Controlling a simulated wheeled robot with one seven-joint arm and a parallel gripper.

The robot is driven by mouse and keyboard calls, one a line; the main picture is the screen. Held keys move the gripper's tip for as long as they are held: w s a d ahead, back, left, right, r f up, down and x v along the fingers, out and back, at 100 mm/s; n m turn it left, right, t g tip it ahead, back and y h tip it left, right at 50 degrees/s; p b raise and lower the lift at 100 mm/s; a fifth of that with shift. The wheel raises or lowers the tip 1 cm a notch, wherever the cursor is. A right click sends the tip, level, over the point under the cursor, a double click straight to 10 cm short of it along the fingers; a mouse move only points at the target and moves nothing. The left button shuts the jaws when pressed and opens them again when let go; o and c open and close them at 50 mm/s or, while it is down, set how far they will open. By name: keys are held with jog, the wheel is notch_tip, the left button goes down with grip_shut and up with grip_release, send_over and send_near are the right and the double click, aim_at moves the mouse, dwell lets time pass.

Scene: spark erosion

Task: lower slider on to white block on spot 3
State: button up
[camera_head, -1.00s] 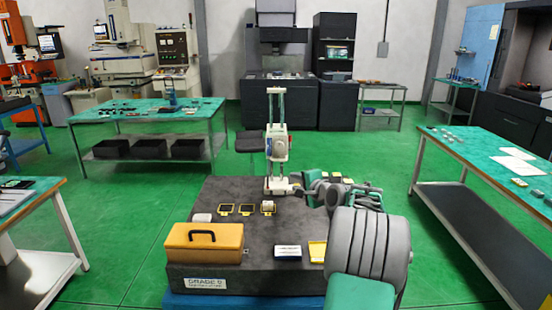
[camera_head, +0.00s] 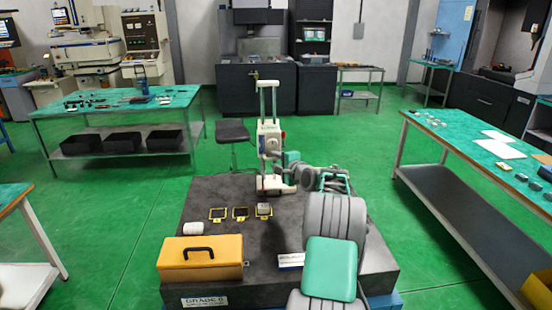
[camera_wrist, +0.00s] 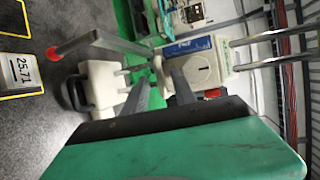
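The height gauge (camera_head: 270,105) stands upright on the dark granite plate (camera_head: 215,190). Its pale slider (camera_head: 270,138) sits partway up the twin columns; in the wrist view the slider (camera_wrist: 193,62) has a blue label and a probe arm (camera_wrist: 85,42) with a red ball tip. The white block (camera_wrist: 22,70), marked 25.71, lies inside a yellow-framed spot; in the head view this block (camera_head: 264,209) is on the rightmost spot. My gripper (camera_wrist: 162,76) is beside the slider, fingers apart, with a pale knob between their tips. Finger contact with it is unclear.
Two empty yellow-framed spots (camera_head: 218,214) lie left of the block. A yellow case (camera_head: 200,259), a white cylinder (camera_head: 193,228) and a white-and-dark box (camera_head: 291,260) are on the plate. Green-topped benches stand left (camera_head: 110,100) and right (camera_head: 470,140).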

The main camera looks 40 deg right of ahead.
jog(key=shift+w, duration=0.25)
jog(key=shift+d, duration=0.1)
jog(key=shift+c, duration=0.3)
jog(key=shift+s+f, duration=0.1)
grip_shut()
